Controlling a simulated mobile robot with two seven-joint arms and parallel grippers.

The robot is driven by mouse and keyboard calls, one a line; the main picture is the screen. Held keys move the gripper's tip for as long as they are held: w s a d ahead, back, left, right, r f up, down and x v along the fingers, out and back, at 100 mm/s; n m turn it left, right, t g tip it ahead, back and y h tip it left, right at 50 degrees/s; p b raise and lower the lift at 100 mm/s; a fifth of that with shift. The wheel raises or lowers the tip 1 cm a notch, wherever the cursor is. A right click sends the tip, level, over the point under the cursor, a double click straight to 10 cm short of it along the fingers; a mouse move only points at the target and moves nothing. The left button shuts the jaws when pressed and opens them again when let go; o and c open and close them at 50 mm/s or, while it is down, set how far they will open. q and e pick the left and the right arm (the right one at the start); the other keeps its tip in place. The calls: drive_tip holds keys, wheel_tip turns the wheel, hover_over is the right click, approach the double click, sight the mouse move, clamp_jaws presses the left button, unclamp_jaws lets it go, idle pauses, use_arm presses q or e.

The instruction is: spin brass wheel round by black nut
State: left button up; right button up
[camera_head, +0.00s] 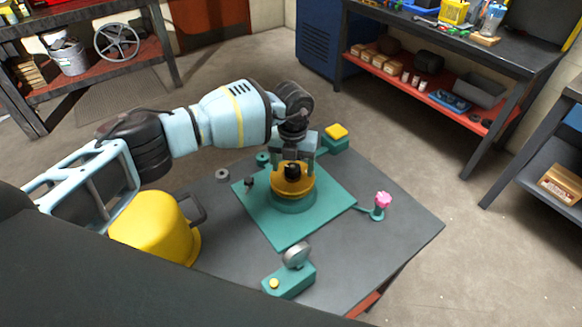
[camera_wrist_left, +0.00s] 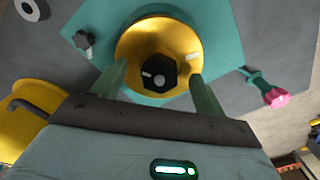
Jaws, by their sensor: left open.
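The brass wheel (camera_head: 293,187) sits on a round teal base on a teal plate, in the middle of the table. The black nut (camera_head: 292,170) stands at its centre. In the left wrist view the brass wheel (camera_wrist_left: 140,40) shows from above, with the black nut (camera_wrist_left: 158,73) bearing a light mark. My left gripper (camera_head: 293,160) is directly above the nut, pointing down. In the wrist view its two fingers (camera_wrist_left: 156,88) are apart, one on each side of the nut, with gaps visible between them and it. My right gripper is not in view.
On the plate is a small black knob (camera_head: 249,183). Around it are a pink knob (camera_head: 382,200), a teal box with a yellow top (camera_head: 336,132), a teal unit with a grey disc (camera_head: 289,278), a grey ring (camera_head: 222,175) and a yellow bucket (camera_head: 155,228). Bare table lies at right.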

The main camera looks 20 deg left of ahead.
use_arm(q)
drive_tip(key=n, duration=0.4)
drive_tip(key=shift+s+f, duration=0.1)
drive_tip(key=shift+f, duration=0.15)
drive_tip(key=n, duration=0.5)
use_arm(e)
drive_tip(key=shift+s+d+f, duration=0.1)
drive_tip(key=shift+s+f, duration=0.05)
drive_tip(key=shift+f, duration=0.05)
use_arm(q)
drive_tip(key=c, duration=1)
drive_tip(key=shift+m, duration=0.8)
drive_tip(key=o, duration=0.4)
drive_tip(key=shift+m, duration=0.5)
drive_tip(key=o, duration=0.6)
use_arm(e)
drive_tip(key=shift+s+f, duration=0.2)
use_arm(q)
drive_tip(key=shift+r, duration=0.1)
